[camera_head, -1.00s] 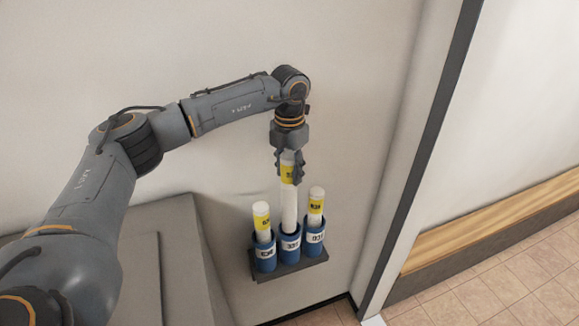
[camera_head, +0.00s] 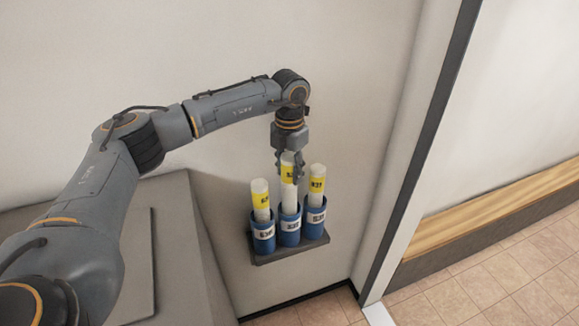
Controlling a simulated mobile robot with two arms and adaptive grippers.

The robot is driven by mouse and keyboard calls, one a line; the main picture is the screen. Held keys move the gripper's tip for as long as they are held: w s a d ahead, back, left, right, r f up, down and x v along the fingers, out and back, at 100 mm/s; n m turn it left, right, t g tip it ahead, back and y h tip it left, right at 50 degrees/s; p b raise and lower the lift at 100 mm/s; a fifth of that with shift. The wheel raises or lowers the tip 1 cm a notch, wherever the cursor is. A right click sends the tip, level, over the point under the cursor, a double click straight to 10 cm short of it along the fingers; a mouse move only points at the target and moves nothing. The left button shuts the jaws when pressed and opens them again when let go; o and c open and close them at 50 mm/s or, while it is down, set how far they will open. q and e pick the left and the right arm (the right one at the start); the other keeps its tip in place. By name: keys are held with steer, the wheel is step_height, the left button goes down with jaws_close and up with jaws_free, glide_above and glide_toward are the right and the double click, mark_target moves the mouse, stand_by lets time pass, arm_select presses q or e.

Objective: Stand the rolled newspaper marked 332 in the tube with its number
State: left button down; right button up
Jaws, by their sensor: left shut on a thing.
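My left gripper (camera_head: 290,171) points down and is shut on the top part of a white rolled newspaper (camera_head: 288,203) with a yellow label. The newspaper is upright, with its lower end inside the middle blue tube (camera_head: 290,231) of a three-tube rack. The gripper's fingers partly cover the newspaper's label, and I cannot read its number for sure. The middle tube's white label is too blurred to read. My right gripper is not in view.
A left rolled newspaper (camera_head: 260,197) and a right one (camera_head: 317,181) stand in the left tube (camera_head: 264,238) and right tube (camera_head: 314,217). The dark rack base (camera_head: 292,250) is close to the wall. A grey box-like surface (camera_head: 190,215) lies left; a door frame (camera_head: 420,150) is right.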

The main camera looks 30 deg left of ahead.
arm_select(q)
steer(key=shift+f, duration=0.55)
steer(key=c, duration=0.7)
jaws_free()
steer(key=shift+c, duration=0.2)
steer(key=shift+r, duration=0.25)
step_height(320, 180, up, 12)
steer(key=shift+f, duration=0.2)
